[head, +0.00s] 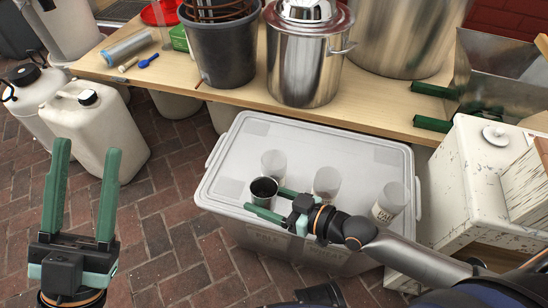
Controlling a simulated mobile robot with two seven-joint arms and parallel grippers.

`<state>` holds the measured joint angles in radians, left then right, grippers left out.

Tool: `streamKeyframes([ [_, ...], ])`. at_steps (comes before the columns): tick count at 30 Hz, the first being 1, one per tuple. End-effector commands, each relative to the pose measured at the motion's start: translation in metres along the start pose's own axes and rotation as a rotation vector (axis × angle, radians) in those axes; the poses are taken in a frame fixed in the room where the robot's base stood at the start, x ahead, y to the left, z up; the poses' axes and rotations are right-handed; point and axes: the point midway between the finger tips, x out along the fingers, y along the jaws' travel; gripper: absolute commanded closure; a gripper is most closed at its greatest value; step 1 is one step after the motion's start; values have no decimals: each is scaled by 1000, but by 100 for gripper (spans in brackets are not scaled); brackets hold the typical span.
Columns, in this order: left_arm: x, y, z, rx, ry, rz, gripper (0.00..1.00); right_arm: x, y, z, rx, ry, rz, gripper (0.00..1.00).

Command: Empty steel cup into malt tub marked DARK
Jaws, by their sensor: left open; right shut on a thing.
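The steel cup (263,190) is upright over the lid of a large pale bin, its dark inside facing up. My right gripper (264,201) is shut on it, with green fingers at its near and right sides. Three translucent tubs stand on the lid: one behind the cup (274,162), one in the middle (327,181) and one at the right (389,202). The right tub has a small label; I cannot read DARK on any tub. The arm partly hides the middle tub. My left gripper (86,155) is open and empty, over the brick floor.
White jerrycans (95,130) stand left; a worn white cabinet (480,180) stands right.

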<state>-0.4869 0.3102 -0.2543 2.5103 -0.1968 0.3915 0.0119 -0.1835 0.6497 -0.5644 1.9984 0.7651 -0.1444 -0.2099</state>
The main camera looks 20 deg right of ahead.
Motion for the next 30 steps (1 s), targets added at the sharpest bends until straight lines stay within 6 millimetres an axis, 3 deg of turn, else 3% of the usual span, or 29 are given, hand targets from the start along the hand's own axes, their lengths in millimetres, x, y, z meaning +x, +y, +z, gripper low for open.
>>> streamKeyframes([
  [2, 0, 0, 0, 0, 0, 0, 50, 0, 2, -2, 33, -12, -8, 89],
  [6, 17, -10, -17, -11, 3, -7, 50, -6, 3, -34, 98, -31, -20, 90],
  [12, 33, -19, -37, 5, 21, -8, 50, -11, 5, -63, 192, -64, -40, 90],
  [30, 35, -24, -40, 31, 26, -21, 50, -9, 25, -88, 472, -157, -96, 90],
])
